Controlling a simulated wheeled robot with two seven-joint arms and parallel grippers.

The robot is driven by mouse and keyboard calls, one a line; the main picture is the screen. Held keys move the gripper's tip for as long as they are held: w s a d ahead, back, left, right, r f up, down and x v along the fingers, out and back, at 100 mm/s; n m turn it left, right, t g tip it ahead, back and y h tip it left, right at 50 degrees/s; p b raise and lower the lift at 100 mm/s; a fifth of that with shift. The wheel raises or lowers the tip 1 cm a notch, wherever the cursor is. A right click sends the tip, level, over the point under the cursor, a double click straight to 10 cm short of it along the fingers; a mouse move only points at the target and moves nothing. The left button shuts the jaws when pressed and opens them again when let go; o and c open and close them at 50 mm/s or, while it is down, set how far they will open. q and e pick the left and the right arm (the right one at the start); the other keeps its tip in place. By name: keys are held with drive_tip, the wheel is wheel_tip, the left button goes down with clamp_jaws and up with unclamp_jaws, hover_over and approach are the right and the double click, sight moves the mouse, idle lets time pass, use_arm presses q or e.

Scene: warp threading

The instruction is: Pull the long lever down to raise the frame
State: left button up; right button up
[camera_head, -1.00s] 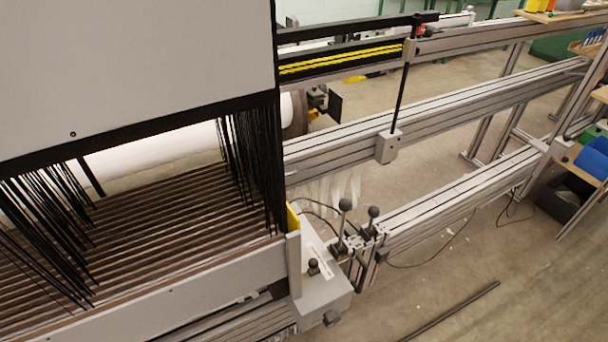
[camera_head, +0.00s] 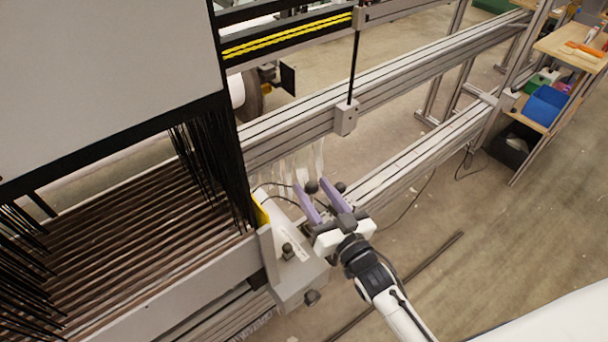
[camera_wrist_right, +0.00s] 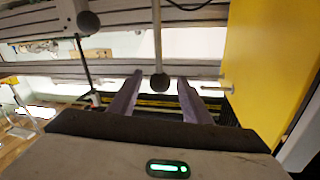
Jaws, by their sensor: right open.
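Two levers with dark ball knobs stand on the machine's end. The longer lever's knob (camera_head: 312,187) lies between the fingers of my right gripper (camera_head: 312,185). In the right wrist view, this knob (camera_wrist_right: 159,82) sits between the purple fingers (camera_wrist_right: 160,78), with gaps on both sides. My right gripper is open. The shorter lever's knob (camera_head: 340,187) is just right of the fingers; it also shows in the right wrist view (camera_wrist_right: 88,22). A black frame with hanging cords (camera_head: 110,140) spans the left, below a grey panel (camera_head: 100,70). My left gripper is out of view.
A grey end block (camera_head: 295,272) with small dark knobs and a yellow plate (camera_head: 261,212) stand close left of my gripper. Metal rails (camera_head: 420,150) run to the right rear. A shelf with a blue bin (camera_head: 545,105) stands far right.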

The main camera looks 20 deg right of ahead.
drive_tip(key=w, duration=0.3)
drive_tip(key=w+a, duration=0.1)
drive_tip(key=w, duration=0.1)
drive_tip(key=shift+w, duration=0.2)
drive_tip(key=shift+d+f, duration=0.1)
clamp_jaws()
